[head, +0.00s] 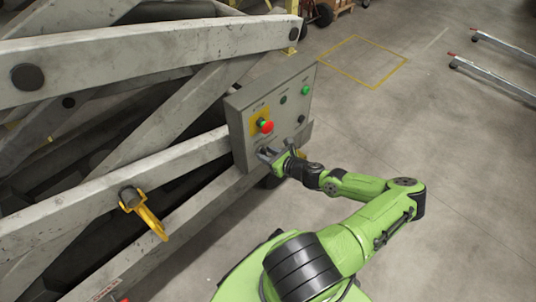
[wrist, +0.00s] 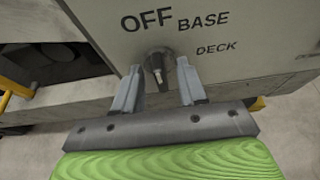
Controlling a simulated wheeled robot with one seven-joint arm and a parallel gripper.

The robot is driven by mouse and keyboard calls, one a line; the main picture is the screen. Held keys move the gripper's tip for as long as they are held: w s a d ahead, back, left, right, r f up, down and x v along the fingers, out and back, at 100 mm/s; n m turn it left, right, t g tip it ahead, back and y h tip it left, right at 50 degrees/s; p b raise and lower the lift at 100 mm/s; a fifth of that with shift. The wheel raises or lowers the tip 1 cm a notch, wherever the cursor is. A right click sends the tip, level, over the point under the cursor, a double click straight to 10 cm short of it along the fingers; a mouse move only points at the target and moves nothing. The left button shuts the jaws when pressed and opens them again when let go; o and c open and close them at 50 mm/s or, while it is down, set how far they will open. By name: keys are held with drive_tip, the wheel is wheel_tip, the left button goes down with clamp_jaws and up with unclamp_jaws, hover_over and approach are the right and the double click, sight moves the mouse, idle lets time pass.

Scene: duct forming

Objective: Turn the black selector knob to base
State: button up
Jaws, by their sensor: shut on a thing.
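The black selector knob (wrist: 158,66) is on the grey panel face in the wrist view, below the printed words OFF, BASE and DECK. My gripper (wrist: 158,78) is shut on the knob, with one grey finger on each side of it. The fingers partly hide the knob, and I cannot tell which word it points to. In the head view my gripper (head: 270,152) is at the lower left of the control panel (head: 240,146) and hides the knob there.
A red button (head: 267,127) on a yellow plate sits just above my gripper. A green button (head: 306,90) and a dark control (head: 301,119) are further right on the panel. Grey lift beams (head: 150,180) stand left.

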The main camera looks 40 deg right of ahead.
drive_tip(key=shift+r+p, duration=0.1)
drive_tip(key=shift+p, duration=0.35)
drive_tip(key=shift+d+f+m+t+y+p, duration=0.15)
drive_tip(key=shift+m+y+p, duration=0.45)
drive_tip(key=shift+m, duration=0.35)
drive_tip(key=shift+d+f+m+t+y+p, duration=0.15)
drive_tip(key=shift+m+y+p, duration=0.3)
drive_tip(key=shift+m+y, duration=0.45)
drive_tip(key=shift+d+m+y+p, duration=0.15)
drive_tip(key=shift+m+y+p, duration=0.4)
drive_tip(key=shift+m, duration=0.5)
drive_tip(key=o, duration=1)
